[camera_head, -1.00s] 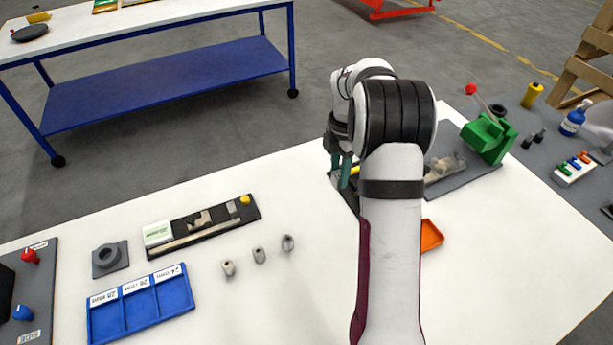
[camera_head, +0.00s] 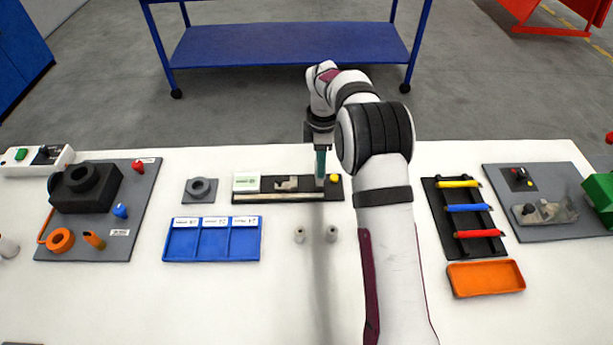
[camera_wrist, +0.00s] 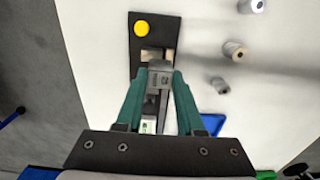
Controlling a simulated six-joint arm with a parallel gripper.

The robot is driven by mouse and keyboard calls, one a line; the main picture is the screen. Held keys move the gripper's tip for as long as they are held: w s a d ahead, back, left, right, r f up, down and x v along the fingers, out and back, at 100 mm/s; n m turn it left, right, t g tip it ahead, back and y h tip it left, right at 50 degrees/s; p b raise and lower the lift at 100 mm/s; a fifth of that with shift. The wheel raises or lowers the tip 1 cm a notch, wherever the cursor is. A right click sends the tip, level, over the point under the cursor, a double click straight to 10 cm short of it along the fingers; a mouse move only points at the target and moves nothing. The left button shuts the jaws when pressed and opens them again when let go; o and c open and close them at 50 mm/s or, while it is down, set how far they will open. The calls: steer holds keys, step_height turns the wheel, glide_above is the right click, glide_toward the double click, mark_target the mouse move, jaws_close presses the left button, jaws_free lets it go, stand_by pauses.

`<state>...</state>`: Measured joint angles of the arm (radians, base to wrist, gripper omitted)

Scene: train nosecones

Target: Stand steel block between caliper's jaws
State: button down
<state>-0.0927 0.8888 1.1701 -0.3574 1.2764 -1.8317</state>
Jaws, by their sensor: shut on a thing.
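My gripper (camera_head: 320,178) points down over the right part of the dark caliper board (camera_head: 264,186). In the wrist view (camera_wrist: 160,76) its green fingers are shut on the small grey steel block (camera_wrist: 159,80). I cannot tell whether the block touches the board. The caliper's jaws (camera_head: 288,184) are just left of my gripper in the head view, with the pale display (camera_head: 246,182) further left and the beam (camera_head: 275,197) along the front. In the wrist view the jaws are mostly hidden behind the block and fingers.
A yellow button (camera_head: 334,178) is right of my gripper; it also shows in the wrist view (camera_wrist: 141,27). Grey nosecones (camera_head: 299,235) stand in front of the board. A blue three-part tray (camera_head: 213,257) is front left, and a ring on a grey plate (camera_head: 200,188) is left.

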steer(key=a+f, duration=0.1)
steer(key=w+a+f, duration=0.1)
steer(key=a, duration=0.1)
steer(key=shift+w, duration=0.1)
steer(key=f, duration=0.4)
steer(key=shift+w+a+f, duration=0.1)
steer(key=shift+a, duration=0.1)
steer(key=shift+f, duration=0.15)
steer(key=c, duration=0.5)
jaws_free()
